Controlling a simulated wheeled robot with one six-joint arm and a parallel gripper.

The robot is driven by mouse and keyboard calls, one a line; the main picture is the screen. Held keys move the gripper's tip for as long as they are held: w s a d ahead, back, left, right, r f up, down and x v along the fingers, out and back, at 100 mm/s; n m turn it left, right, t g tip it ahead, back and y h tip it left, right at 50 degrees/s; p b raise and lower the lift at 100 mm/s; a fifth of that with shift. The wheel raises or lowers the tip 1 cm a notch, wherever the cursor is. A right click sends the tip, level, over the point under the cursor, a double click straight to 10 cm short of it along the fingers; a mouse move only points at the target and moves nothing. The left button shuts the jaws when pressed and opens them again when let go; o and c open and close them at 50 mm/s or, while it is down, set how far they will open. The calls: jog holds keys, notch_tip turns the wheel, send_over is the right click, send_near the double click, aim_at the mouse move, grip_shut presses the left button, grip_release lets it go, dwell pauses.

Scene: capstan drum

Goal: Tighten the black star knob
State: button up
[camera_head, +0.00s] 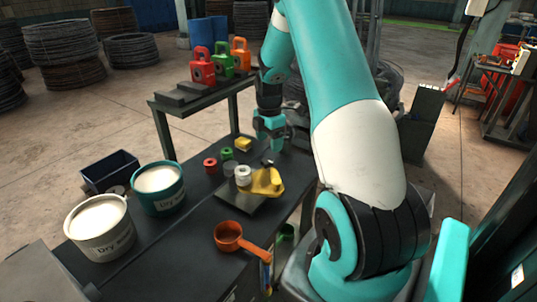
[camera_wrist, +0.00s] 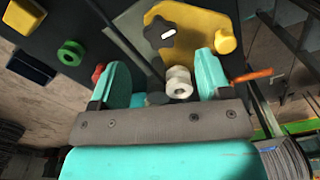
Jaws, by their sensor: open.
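The black star knob (camera_wrist: 163,31) has rounded lobes and a small white mark on its face. It shows at the top middle of the wrist view, against the yellow fixture (camera_wrist: 222,14). In the head view the yellow fixture (camera_head: 265,182) stands on a dark plate; the knob is small and hard to make out there. My gripper (camera_head: 270,141) hangs just behind the fixture. Its two teal fingers are spread in the wrist view (camera_wrist: 165,72), with nothing held between them. The knob lies beyond the fingertips, apart from them.
White cylinders (camera_head: 243,175) stand by the fixture. Red (camera_head: 210,165) and green (camera_head: 227,154) rings and a yellow block (camera_head: 243,143) lie left. Two buckets (camera_head: 158,190) (camera_head: 100,228) and an orange ladle (camera_head: 230,236) are on the dark bench (camera_head: 190,250). Padlock-shaped pieces stand on the rear table.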

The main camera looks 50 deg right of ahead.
aim_at(269, 160)
notch_tip(269, 160, down, 7)
jog(key=shift+r+p, duration=0.1)
jog(key=shift+p, duration=0.75)
jog(key=c, duration=0.9)
